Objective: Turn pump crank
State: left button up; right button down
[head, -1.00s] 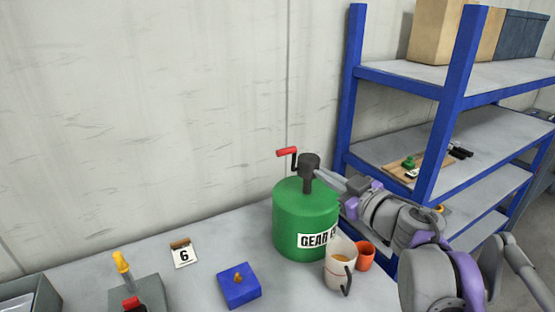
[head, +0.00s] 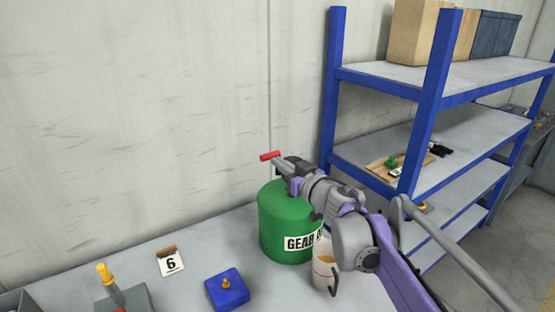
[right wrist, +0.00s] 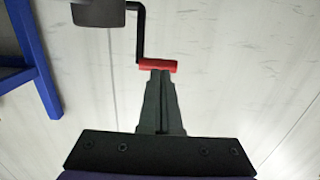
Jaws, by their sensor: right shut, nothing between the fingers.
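The green drum (head: 285,222) labelled GEAR stands on the bench, its pump head mostly hidden behind my right arm in the head view. The pump crank's red handle (head: 269,156) sticks out at the upper left of the drum. In the right wrist view the red handle (right wrist: 157,65) hangs on the black crank arm (right wrist: 140,35) beside the dark pump head (right wrist: 98,14). My right gripper (head: 278,163) is shut and empty; its fingertips (right wrist: 158,74) lie at the handle, overlapping it in view. Whether they touch it, I cannot tell. My left gripper is out of view.
A white jug (head: 324,270) stands in front of the drum, partly behind my right arm. A blue block (head: 227,292), a card marked 6 (head: 171,264) and a yellow-handled device (head: 106,277) are on the bench to the left. A blue shelf rack (head: 432,110) stands at right.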

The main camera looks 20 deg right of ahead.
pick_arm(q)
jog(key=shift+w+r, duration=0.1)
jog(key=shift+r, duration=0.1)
pick_arm(e)
jog(key=shift+w+a, duration=0.1)
jog(key=shift+w, duration=0.7)
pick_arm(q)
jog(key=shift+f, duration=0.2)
pick_arm(e)
jog(key=shift+w, duration=0.1)
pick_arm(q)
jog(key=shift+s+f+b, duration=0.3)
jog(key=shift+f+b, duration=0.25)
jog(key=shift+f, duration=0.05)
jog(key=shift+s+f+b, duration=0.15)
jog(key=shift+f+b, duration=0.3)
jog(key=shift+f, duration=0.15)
pick_arm(e)
jog(key=shift+w+a+r, duration=0.1)
jog(key=shift+w+r, duration=0.15)
jog(key=shift+w, duration=0.45)
jog(key=shift+w+a+r, duration=0.15)
jog(key=shift+w+r, duration=0.05)
jog(key=shift+w, duration=0.5)
jog(key=shift+w+a+r, duration=0.1)
jog(key=shift+w+r, duration=0.15)
jog(key=shift+w, duration=0.45)
jog(key=shift+a+r, duration=0.1)
